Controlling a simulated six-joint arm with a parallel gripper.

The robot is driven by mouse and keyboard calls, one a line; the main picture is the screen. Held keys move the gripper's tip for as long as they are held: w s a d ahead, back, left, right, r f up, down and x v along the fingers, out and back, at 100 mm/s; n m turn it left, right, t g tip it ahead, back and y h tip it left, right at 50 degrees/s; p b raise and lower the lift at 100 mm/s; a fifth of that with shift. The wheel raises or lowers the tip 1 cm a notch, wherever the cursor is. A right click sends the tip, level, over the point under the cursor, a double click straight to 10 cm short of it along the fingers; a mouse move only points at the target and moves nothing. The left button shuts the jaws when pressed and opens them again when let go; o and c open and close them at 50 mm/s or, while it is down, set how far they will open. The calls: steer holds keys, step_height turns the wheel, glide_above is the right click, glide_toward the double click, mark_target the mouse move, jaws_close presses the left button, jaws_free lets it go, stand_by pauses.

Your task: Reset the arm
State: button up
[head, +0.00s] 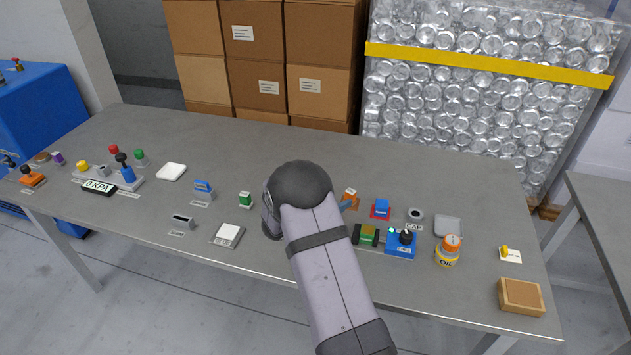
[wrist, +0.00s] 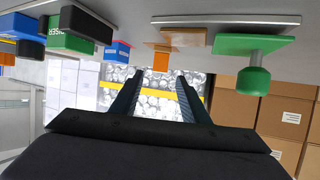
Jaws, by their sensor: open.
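My gripper (wrist: 158,95) shows in the wrist view with its two dark fingers apart and nothing between them. That view appears upside down, with the table items along its top edge. In the head view my arm reaches over the middle front of the table, and its rounded joint hides the gripper. An orange part (head: 350,199) shows just right of the arm. In the wrist view a green plate with a green knob (wrist: 253,79), an orange piece (wrist: 161,61) and a blue piece (wrist: 117,50) hang near the fingers, apart from them.
The grey table (head: 330,158) holds many small items. On the left is a pressure panel (head: 108,178). The table's back middle is clear. Cartons (head: 255,75) stand behind.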

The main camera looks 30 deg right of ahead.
steer(key=shift+w+a+r, duration=0.2)
steer(key=w+a+r+n+t+y+p, duration=0.15)
steer(key=a+r+n+y, duration=0.3)
steer(key=a, duration=0.45)
steer(key=a+r+n+t+y+p, duration=0.25)
steer(key=a+y, duration=0.25)
steer(key=a, duration=0.4)
steer(key=s+a+r+n+g+y+p, duration=0.2)
steer(key=s+a+n+y+p, duration=0.1)
steer(key=s+a, duration=0.55)
steer(key=s+r+n+g+p, duration=0.15)
steer(key=s+g, duration=0.25)
steer(key=s, duration=0.7)
steer(key=s+r+n+g+p, duration=0.1)
steer(key=s+n+g, duration=0.15)
steer(key=s, duration=0.95)
step_height(320, 180, down, 46)
steer(key=b, duration=4.6)
steer(key=shift+w+f, duration=0.25)
steer(key=shift+w, duration=0.05)
